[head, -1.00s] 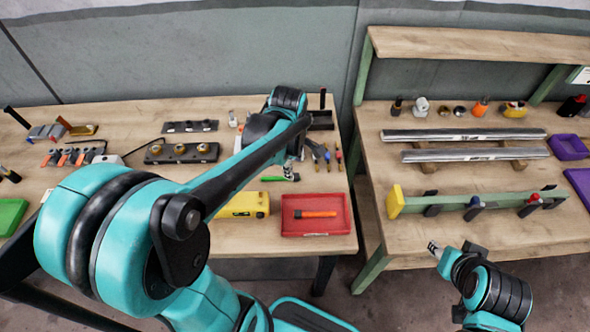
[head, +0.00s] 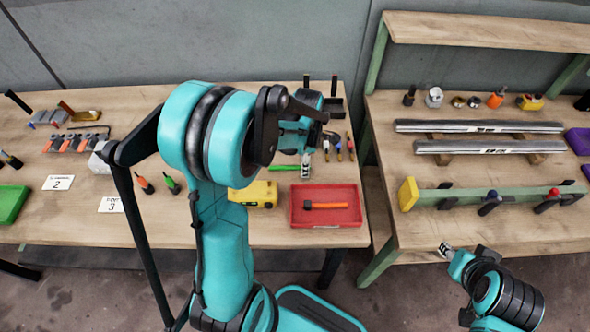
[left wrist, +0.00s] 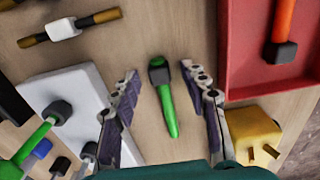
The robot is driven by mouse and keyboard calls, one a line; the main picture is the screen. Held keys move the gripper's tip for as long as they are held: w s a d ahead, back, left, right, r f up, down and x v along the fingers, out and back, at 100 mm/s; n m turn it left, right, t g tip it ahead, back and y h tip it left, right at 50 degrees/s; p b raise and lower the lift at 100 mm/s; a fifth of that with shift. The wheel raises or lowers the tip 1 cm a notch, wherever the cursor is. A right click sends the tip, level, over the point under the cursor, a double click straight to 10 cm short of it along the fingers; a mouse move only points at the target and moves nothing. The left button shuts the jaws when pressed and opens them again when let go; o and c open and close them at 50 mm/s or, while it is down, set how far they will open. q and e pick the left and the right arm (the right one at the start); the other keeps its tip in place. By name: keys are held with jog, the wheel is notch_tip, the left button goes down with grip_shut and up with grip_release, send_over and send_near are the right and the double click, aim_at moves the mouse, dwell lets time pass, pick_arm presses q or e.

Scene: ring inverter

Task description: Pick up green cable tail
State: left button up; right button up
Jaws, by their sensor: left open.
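A green cable tail with a black end (left wrist: 165,98) lies on the wooden table in the left wrist view, between the spread fingers of my left gripper (left wrist: 161,95). The fingers are open, one on each side of it, and I see no contact. In the head view a short piece of green (head: 284,168) shows just left of my left gripper (head: 305,167); the arm hides much around it. My right gripper (head: 445,250) hangs low at the right, in front of the right bench, away from the tail; its jaws are too small to read.
A red tray (head: 297,219) holding an orange-handled piece (head: 326,206) and a yellow box (head: 262,194) sit close by. A white block (left wrist: 95,80) lies left of the gripper in the wrist view, with another green piece (left wrist: 38,138) over it. Several small coloured tools stand behind.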

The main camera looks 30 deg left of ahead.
pick_arm(q)
grip_shut()
jog(key=shift+r, duration=0.15)
